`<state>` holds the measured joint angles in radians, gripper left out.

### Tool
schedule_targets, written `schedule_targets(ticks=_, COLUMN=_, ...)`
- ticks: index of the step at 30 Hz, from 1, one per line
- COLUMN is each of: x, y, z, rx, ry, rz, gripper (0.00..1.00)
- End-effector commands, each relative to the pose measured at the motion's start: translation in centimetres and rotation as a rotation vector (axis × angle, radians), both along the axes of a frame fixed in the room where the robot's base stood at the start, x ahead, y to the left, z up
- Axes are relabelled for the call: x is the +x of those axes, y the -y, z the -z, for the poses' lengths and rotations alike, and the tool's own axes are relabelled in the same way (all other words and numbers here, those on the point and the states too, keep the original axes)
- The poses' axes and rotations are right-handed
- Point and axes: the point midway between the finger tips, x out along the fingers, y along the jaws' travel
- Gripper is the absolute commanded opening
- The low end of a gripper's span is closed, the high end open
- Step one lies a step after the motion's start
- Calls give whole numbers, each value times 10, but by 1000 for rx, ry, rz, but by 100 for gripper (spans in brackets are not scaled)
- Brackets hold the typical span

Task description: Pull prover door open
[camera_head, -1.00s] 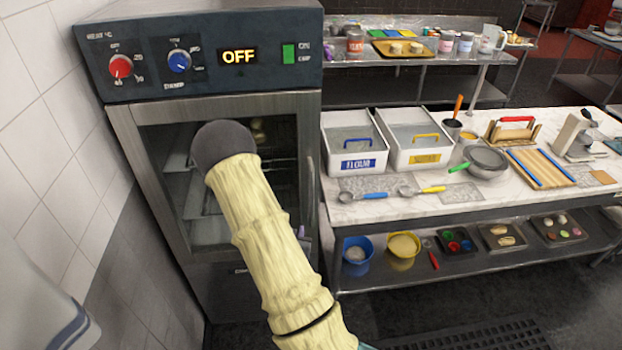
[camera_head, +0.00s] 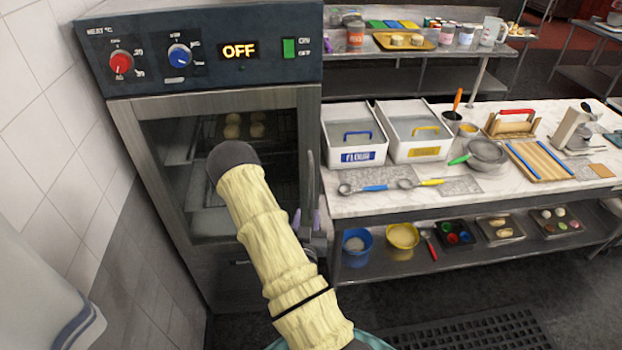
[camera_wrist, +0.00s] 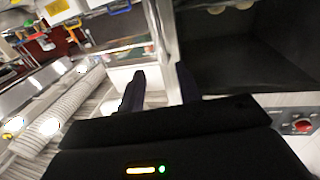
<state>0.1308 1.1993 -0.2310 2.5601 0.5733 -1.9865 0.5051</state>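The prover's door (camera_head: 272,103) has a steel frame around a dark window. Its upright handle (camera_head: 311,172) is on the right side. Whether the door is flush or slightly ajar, I cannot tell. My gripper (camera_head: 306,220) is at the handle's lower part, with purple-dark fingertips on either side of it. In the wrist view my gripper (camera_wrist: 161,84) has its two dark fingers apart, with a pale bar running toward the gap. Contact with the handle is not clear. My arm hides part of the window and lower door. Buns (camera_head: 232,126) show behind the glass.
The prover panel (camera_head: 215,60) reads OFF, with red and blue knobs. A tiled wall (camera_head: 45,110) is close on the left. A marble-topped table (camera_head: 400,205) with bins and utensils stands close on the right. A black floor mat (camera_head: 470,332) lies in front.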

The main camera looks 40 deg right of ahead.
Motion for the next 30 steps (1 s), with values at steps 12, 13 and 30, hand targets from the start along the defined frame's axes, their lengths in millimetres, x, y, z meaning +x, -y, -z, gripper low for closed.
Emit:
schedule_targets(ticks=12, x=20, y=18, z=3, rx=-3, ry=4, rz=-1, gripper=34)
schedule_targets(ticks=13, x=23, y=21, z=4, rx=-2, ry=5, rz=-1, gripper=34)
schedule_targets(ticks=30, x=69, y=65, z=-4, rx=-2, ry=-1, rz=-1, gripper=34)
